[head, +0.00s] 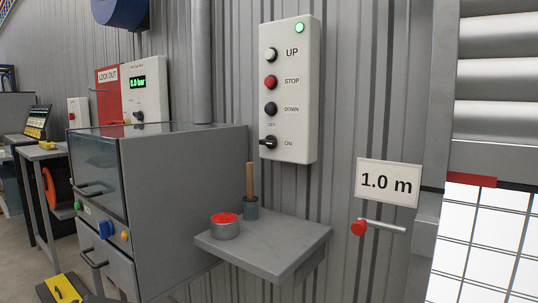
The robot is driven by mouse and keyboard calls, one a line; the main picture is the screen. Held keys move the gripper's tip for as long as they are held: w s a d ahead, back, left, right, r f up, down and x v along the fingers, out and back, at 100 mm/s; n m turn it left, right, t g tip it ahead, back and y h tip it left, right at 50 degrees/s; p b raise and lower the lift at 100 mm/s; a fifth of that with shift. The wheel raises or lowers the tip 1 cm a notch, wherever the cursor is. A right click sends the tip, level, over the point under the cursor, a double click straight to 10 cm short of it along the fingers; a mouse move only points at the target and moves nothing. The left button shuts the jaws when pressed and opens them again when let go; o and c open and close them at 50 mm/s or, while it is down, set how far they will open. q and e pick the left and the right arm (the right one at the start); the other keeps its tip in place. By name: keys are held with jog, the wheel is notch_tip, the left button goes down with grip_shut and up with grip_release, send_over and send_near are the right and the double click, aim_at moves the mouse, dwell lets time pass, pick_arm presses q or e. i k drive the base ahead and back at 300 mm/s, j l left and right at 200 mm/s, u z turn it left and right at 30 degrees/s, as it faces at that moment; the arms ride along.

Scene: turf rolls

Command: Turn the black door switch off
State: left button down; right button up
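The black door switch (268,142) is a small rotary knob at the bottom of a white control box (293,90) on the corrugated wall. Its bar lies about level, in line with the ON label at its right. The OFF label is above it. A green lamp (299,28) is lit at the top of the box. Below the lamp are a white UP button (271,55), a red STOP button (270,82) and a black DOWN button (270,109). Neither of my grippers shows in the head view.
A grey shelf (285,252) juts out below the box, with a red-topped tin (225,226) and a wooden-handled tool in a holder (251,209). A grey cabinet (175,205) stands left. A red-knobbed lever (360,228) sticks out right, under a 1.0 m sign (388,183).

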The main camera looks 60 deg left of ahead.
aim_at(270, 141)
jog(key=u, duration=2)
jog(key=k+l+z, duration=0.15)
jog(key=i+j, duration=0.05)
